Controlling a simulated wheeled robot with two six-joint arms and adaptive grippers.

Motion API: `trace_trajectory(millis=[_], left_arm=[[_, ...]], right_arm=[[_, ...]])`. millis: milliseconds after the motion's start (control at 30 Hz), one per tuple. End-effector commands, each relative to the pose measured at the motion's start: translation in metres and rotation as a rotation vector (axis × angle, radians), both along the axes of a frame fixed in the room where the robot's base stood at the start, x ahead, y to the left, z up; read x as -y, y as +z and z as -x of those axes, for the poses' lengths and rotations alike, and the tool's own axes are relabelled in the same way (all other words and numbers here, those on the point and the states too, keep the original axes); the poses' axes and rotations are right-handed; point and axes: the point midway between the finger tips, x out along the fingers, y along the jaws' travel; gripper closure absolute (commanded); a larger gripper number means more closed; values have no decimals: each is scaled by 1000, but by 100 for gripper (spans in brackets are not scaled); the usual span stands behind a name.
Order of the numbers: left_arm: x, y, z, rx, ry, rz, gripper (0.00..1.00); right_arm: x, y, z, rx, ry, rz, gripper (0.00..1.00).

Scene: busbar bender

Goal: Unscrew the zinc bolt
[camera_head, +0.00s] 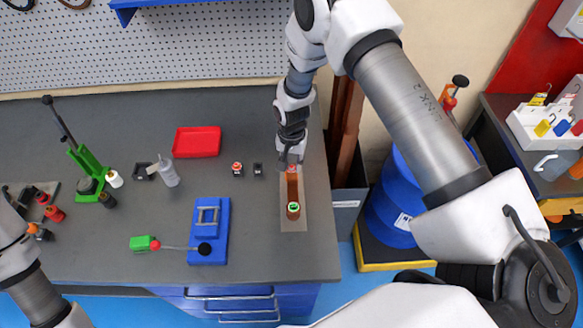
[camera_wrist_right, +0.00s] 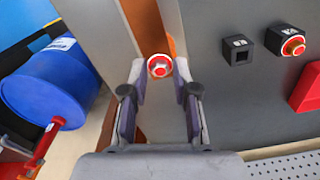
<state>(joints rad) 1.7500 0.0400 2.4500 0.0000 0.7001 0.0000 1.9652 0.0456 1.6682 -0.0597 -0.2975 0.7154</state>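A bolt head with a silver-grey centre in a red ring (camera_wrist_right: 159,66) sits at the far end of a copper bar; a sliver of red shows in the head view (camera_head: 292,168). I take it for the zinc bolt. The copper bar (camera_head: 292,188) lies on a grey plate (camera_head: 287,222), with a green-ringed fitting (camera_head: 293,210) at its near end. My right gripper (camera_wrist_right: 160,72) points down over the bolt, open, one fingertip on each side. I cannot tell whether they touch it. My left arm shows at lower left, but its gripper is out of view.
A square black socket (camera_head: 258,169) and another red-ringed bolt (camera_head: 237,168) stand left of the bar. A red tray (camera_head: 197,141), blue device (camera_head: 208,230) and green press (camera_head: 88,165) lie further left. A blue drum (camera_head: 392,200) stands right of the bench.

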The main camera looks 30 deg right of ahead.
Motion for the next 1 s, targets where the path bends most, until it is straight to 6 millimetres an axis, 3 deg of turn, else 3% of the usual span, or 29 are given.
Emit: trace_trajectory(millis=[667, 767, 1000], left_arm=[[0, 1, 0, 0, 0, 0, 60], [0, 1, 0, 0, 0, 0, 60], [0, 1, 0, 0, 0, 0, 60]], right_arm=[[0, 0, 0, 0, -105, 0, 71], [0, 0, 0, 0, -104, 0, 99], [0, 0, 0, 0, -90, 0, 100]])
